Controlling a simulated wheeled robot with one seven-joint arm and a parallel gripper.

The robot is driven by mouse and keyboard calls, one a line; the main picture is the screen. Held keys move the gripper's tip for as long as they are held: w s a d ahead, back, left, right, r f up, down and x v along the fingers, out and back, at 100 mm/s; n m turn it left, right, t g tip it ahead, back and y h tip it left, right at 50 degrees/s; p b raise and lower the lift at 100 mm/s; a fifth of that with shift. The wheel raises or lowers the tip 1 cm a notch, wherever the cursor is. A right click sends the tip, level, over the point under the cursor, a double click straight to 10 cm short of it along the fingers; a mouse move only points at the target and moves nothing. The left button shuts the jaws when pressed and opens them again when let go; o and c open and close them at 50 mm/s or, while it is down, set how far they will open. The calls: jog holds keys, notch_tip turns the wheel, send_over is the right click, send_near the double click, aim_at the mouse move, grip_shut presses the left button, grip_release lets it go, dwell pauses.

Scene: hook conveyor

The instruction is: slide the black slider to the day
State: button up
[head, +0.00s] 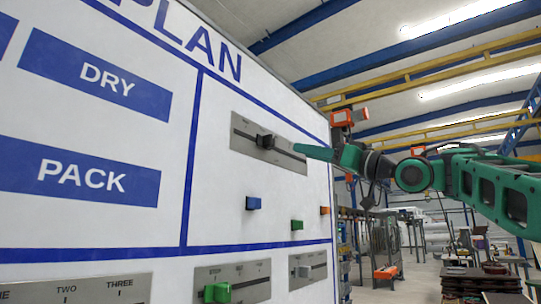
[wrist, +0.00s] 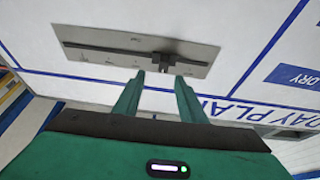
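The black slider (head: 265,140) sits on a long slot in a grey metal plate (head: 243,143) on the white board. In the wrist view the slider (wrist: 163,59) is a little right of the slot's middle on the plate (wrist: 85,51). The marks along the plate are too small to read. My gripper (head: 308,151) is to the right of the slider in the head view. In the wrist view my gripper (wrist: 159,76) is open, its two green fingers pointing at the plate, with the slider lined up between the tips. I cannot tell whether they touch it.
Below the plate, small blue (head: 253,203), green (head: 297,225) and orange (head: 324,210) blocks stick out. Lower plates carry a green knob (head: 217,293) and a grey knob (head: 304,271). Blue DRY (head: 97,77) and PACK (head: 80,177) labels are at left. The right opens onto the hall.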

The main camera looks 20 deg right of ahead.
aim_at(273, 141)
jog(key=shift+y, duration=0.3)
jog(key=x, duration=1.1)
jog(key=shift+s+a+r, duration=0.1)
jog(key=shift+a+r, duration=0.05)
jog(key=shift+a, duration=0.2)
grip_shut()
jog(key=shift+a, duration=0.1)
